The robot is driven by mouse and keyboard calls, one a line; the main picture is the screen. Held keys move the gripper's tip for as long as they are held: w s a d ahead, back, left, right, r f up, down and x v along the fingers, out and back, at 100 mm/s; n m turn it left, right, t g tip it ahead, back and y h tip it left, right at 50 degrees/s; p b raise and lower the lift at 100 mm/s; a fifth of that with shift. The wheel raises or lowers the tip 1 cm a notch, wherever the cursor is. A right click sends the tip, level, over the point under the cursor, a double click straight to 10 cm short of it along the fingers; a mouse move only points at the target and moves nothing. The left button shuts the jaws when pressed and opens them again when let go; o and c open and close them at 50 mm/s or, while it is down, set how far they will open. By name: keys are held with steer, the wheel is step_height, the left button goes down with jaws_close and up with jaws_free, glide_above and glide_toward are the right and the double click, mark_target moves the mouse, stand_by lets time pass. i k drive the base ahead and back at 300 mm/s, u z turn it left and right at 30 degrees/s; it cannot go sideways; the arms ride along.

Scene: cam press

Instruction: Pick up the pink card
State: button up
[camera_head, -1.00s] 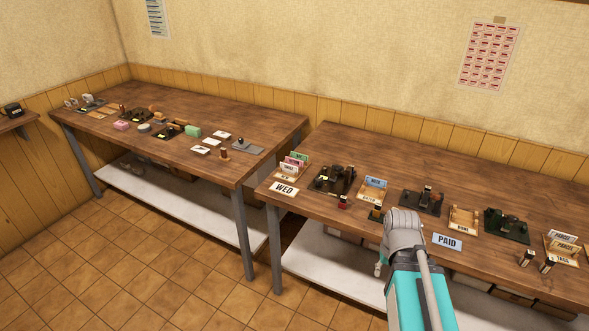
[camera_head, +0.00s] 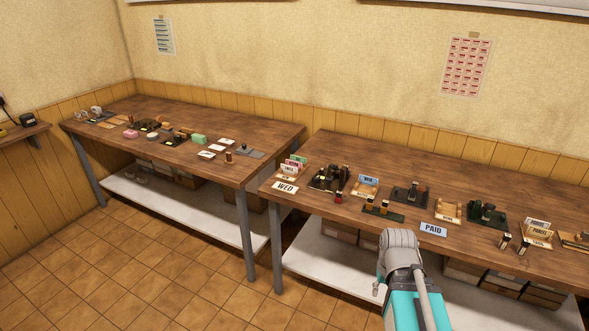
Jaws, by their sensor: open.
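A pink card (camera_head: 292,165) stands in a small rack at the left end of the right-hand table (camera_head: 330,146). A green card (camera_head: 298,160) is behind it and a white card (camera_head: 288,170) is in front, so only its upper part shows. My arm rises from the bottom of the picture, in front of the right-hand table and well to the right of the pink card. My gripper is not clearly visible; the bent arm hides it.
A WED sign (camera_head: 285,187) lies in front of the rack. A dark stamp stand (camera_head: 327,178) is right of it. A PAID sign (camera_head: 433,229) is near the front edge. The left-hand table (camera_head: 220,120) holds several small items, with a gap between the tables. The tiled floor (camera_head: 150,260) is clear.

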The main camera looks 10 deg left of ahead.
mark_target(298, 164)
steer(key=u, duration=0.35)
steer(key=i, duration=1.05)
steer(key=z, duration=0.35)
